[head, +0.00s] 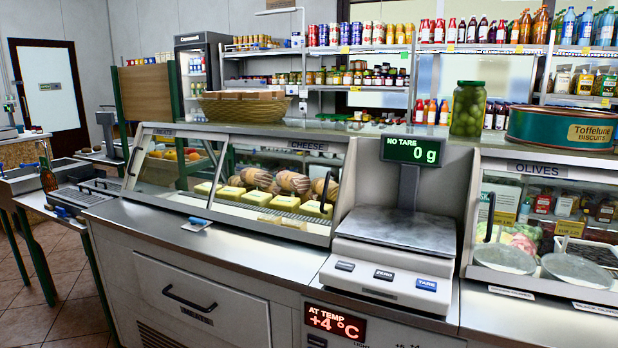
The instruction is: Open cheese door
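The cheese case (308,146) carries a "CHEESE" label along its top edge and stands left of the scale. Its slanted glass front (270,180) covers the cheeses and appears closed. A dark upright handle (325,188) shows near the right end of this glass. Behind the glass are yellow cheese blocks (258,197) and rounded netted pieces (293,182). Neither of my grippers is in the head view.
A scale (405,228) reading 0 g stands right of the cheese case, and the olives case (545,170) is beyond it. A steel counter ledge (240,238) runs before the cheese glass, with a small blue-handled item (196,225) on it. Below is a drawer front (200,295).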

